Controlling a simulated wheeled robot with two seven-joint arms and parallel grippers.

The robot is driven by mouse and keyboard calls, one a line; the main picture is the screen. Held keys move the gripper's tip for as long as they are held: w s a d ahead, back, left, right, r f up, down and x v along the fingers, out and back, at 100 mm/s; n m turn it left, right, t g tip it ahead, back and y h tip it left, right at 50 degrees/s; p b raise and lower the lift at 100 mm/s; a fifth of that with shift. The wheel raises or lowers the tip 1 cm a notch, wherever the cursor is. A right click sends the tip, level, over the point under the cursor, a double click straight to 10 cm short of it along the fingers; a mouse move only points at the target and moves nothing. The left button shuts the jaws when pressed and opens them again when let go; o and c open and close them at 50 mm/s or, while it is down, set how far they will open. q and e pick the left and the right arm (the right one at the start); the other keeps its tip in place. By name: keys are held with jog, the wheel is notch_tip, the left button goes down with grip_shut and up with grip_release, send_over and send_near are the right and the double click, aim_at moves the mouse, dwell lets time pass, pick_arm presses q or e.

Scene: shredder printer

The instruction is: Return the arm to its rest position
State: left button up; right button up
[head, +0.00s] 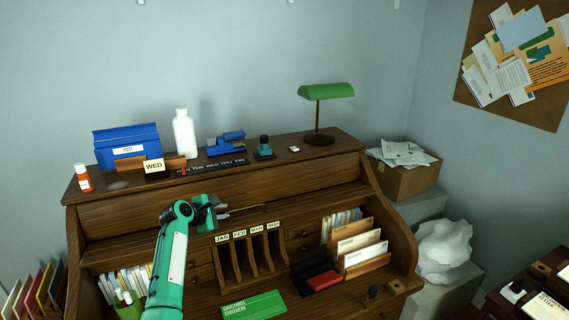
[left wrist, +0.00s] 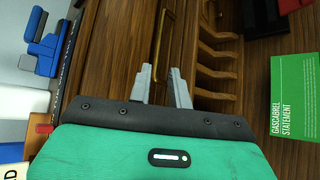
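My left arm, green with a dark wrist joint, reaches up from the bottom of the head view to the front of the brown wooden desk (head: 130,220). My left gripper (head: 222,212) is at the desk front, left of centre. In the left wrist view its two grey fingers (left wrist: 161,88) stand apart with a gap between them, and I see nothing held. A thin brass handle (left wrist: 161,35) on the wood lies just beyond the fingertips; whether they touch it I cannot tell. My right gripper is not in view.
Letter slots labelled by month (head: 250,260) stand right of the gripper. A green booklet (head: 253,305) lies on the desktop, near a black and red stamp pad (head: 318,277). The desk top holds a blue box (head: 127,146), a white bottle (head: 184,135) and a green lamp (head: 326,91).

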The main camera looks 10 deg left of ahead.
pick_arm(q)
jog(key=s+d+f+m+g+y, duration=0.1)
jog(key=s+d+f+m+g, duration=0.1)
jog(key=s+f+m, duration=0.45)
jog(key=s+d+f+m+g, duration=0.1)
jog(key=s+d+f, duration=0.25)
jog(key=s, duration=0.65)
jog(key=s+d+f+m+g+y, duration=0.1)
jog(key=s+f+m+g, duration=0.1)
jog(key=s+f+m, duration=0.45)
jog(key=s+d+r+m+g+y, duration=0.1)
jog(key=s+d+m, duration=0.15)
jog(key=s, duration=0.85)
jog(key=s+d+r+m+g, duration=0.1)
jog(key=s+d+m, duration=0.15)
jog(key=s, duration=0.75)
jog(key=s+d+r+m+g+y, duration=0.15)
jog(key=s+m, duration=0.25)
jog(key=s, duration=0.7)
notch_tip(320, 180, down, 34)
jog(key=r+b, duration=0.1)
jog(key=b, duration=0.1)
jog(key=s+a+f+g+b, duration=0.1)
jog(key=s+a+f+g, duration=0.1)
jog(key=s+f, duration=1.7)
jog(key=shift+a+f, duration=0.3)
jog(key=shift+f, duration=0.65)
